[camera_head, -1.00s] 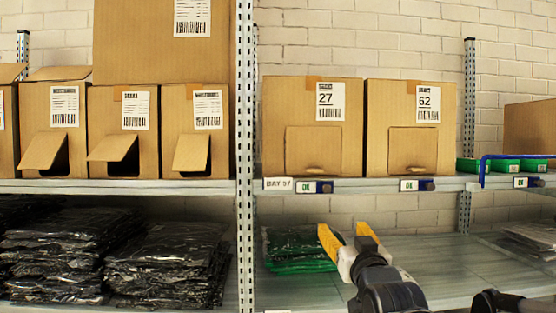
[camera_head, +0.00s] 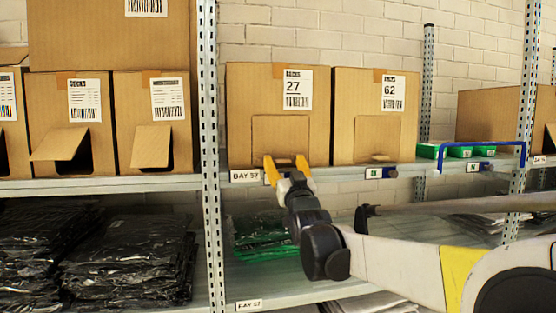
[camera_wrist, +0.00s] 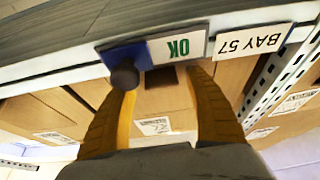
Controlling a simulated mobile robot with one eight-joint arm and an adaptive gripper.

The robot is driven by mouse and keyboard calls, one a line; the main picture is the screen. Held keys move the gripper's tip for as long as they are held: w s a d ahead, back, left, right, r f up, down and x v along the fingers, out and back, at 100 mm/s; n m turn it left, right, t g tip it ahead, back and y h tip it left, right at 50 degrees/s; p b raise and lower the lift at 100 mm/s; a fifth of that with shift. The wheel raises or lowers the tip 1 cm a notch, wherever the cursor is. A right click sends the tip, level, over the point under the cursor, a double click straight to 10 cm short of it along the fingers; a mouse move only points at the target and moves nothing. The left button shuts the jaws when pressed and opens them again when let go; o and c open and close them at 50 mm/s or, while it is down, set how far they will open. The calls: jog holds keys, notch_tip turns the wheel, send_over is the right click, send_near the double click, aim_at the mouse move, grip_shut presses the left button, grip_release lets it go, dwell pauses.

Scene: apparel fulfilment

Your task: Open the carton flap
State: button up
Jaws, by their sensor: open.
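Two brown cartons stand side by side on the upper shelf: carton 27 (camera_head: 240,105) and carton 62 (camera_head: 359,100). My gripper's yellow fingers are open and empty, pointing up at the shelf front below that flap. In the wrist view, which looks inverted, my gripper (camera_wrist: 162,84) spreads its fingers beside a brown carton face with a dark slot (camera_wrist: 165,76). Contact cannot be told.
The shelf's front edge (camera_head: 335,180) carries a BAY 57 label (camera_head: 245,176) and OK plates with dark knobs, one close to my fingers in the wrist view (camera_wrist: 124,75). A perforated upright (camera_head: 210,110) stands left. Green packs (camera_head: 262,235) lie on the lower shelf.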

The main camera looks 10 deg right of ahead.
jog(key=shift+w+a+f, duration=0.1)
jog(key=shift+w+a, duration=0.05)
jog(key=shift+w, duration=0.1)
jog(key=shift+s, duration=0.1)
grip_shut()
jog(key=shift+s+r, duration=0.1)
jog(key=shift+r, duration=0.1)
